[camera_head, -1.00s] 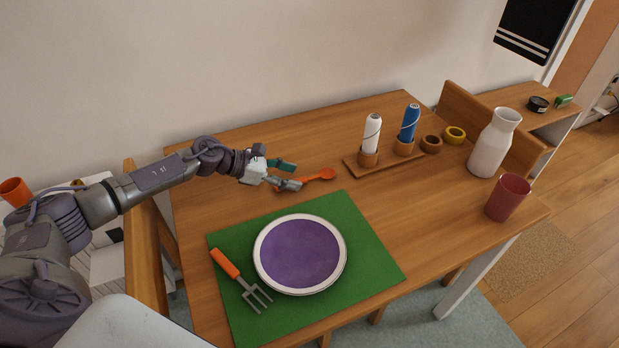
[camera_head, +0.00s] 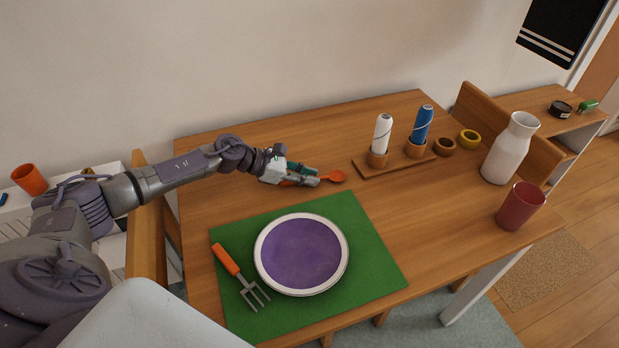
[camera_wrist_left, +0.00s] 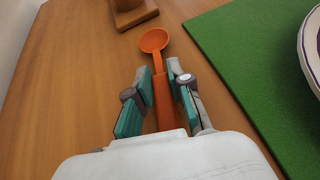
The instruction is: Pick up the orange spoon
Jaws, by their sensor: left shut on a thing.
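The orange spoon (camera_head: 336,177) lies at the table's back half, behind the green mat. Its bowl points right in the head view, and its handle is mostly hidden by my gripper. My left gripper (camera_head: 309,178) is low over the table and shut on the spoon's handle. In the left wrist view the spoon's bowl (camera_wrist_left: 153,41) sticks out ahead, and the handle runs between the two teal-padded fingers (camera_wrist_left: 158,98). I cannot tell whether the spoon touches the table. My right gripper is not in view.
A green mat (camera_head: 375,270) holds a white-rimmed purple plate (camera_head: 302,254) and an orange-handled fork (camera_head: 240,276). A wooden tray (camera_head: 366,168) with white and blue bottles stands at the back. A white vase (camera_head: 508,150) and a red cup (camera_head: 520,207) stand at the right.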

